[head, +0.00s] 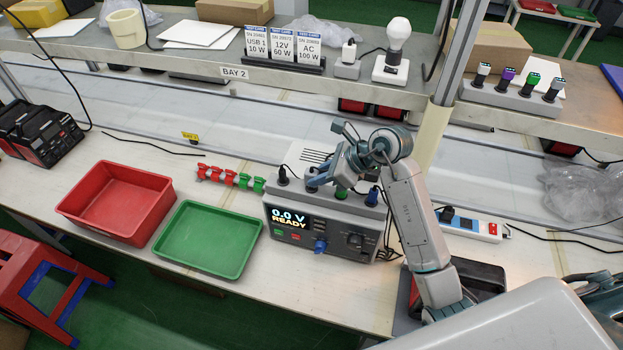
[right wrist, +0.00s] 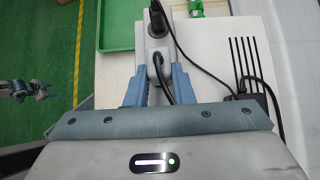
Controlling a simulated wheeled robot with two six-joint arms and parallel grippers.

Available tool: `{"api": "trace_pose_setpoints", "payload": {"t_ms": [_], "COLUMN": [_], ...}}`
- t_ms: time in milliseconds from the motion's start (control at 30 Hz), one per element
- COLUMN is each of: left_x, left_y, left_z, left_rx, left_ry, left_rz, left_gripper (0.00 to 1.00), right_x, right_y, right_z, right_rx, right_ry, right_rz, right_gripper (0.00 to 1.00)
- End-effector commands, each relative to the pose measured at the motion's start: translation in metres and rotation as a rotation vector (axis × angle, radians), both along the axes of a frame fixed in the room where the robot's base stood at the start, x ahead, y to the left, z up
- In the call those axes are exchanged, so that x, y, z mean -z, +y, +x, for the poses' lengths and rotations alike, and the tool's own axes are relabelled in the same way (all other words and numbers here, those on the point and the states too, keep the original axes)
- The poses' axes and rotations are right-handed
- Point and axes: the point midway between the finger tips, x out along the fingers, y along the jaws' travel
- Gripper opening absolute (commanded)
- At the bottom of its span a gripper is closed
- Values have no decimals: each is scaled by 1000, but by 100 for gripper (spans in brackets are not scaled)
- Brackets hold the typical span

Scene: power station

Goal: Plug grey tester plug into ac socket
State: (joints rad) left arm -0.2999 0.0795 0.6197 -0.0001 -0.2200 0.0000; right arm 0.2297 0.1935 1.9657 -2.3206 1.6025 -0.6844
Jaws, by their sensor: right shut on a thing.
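The grey tester plug (right wrist: 157,62) sits between the fingers of my right gripper (right wrist: 155,85), which is shut on it. A dark cable runs from the plug. In the head view my right gripper (head: 318,181) is at the top of the tester box (head: 320,235), whose screen reads "0.0 V READY". The fingers mostly hide the plug there, and I cannot tell whether it is clear of its holder. My left gripper (right wrist: 30,90) shows small at the left of the right wrist view, away from the bench; its opening is unclear. I cannot make out an AC socket.
Black (head: 283,174), green (head: 342,192) and blue (head: 374,196) plugs stand on the tester. A red bin (head: 118,200) and green tray (head: 205,238) lie left. A black and red unit (head: 480,277) sits behind my right arm, near a power strip (head: 468,225). A shelf runs behind.

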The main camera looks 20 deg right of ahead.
Motion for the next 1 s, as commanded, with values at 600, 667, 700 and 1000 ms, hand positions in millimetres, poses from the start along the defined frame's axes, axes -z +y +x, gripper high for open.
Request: {"api": "trace_pose_setpoints", "payload": {"t_ms": [600,667,700,1000], "left_x": [-17,-18,-19,-23], "left_y": [0,0,0,0], "left_z": [0,0,0,0], "left_rx": [0,0,0,0], "left_ry": [0,0,0,0], "left_rz": [0,0,0,0], "left_gripper": [58,58,58,58], "right_x": [-33,-36,-38,-45], "right_y": [0,0,0,0], "right_z": [0,0,0,0], "right_rx": [-1,-1,-1,-1], "right_ry": [-1,-1,-1,-1], "right_rz": [0,0,0,0], "right_gripper": [0,0,0,0]}}
